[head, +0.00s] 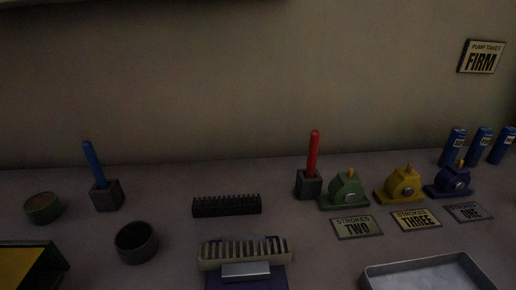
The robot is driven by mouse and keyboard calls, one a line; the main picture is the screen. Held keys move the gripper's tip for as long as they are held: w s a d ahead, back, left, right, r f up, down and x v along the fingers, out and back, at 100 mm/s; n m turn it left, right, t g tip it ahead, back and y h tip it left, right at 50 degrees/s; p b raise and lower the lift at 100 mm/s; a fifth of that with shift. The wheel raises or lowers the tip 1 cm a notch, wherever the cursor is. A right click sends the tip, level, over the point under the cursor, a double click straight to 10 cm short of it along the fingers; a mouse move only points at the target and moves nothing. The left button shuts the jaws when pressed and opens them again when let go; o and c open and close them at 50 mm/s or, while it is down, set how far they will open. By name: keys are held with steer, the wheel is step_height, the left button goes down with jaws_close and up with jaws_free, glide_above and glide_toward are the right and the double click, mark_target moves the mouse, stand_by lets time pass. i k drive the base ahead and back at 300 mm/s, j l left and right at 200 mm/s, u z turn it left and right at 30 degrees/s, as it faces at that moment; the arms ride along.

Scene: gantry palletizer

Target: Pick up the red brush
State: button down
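The red brush (313,153) stands upright in a dark square holder (308,185), right of the middle of the table in the head view. Only its red handle shows; its lower end is hidden inside the holder. A similar blue brush (92,161) stands in another dark holder (106,196) at the left, leaning slightly. My gripper is not in view.
Close right of the red brush is a green device (344,192), then yellow (401,185) and blue (447,183) ones. A black comb-like rack (227,206) lies left. A metal tray (377,274) and a slotted rack (218,255) are in front. Blue cylinders (453,148) stand back right.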

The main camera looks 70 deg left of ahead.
mark_target(313, 150)
steer(key=u, duration=1.45)
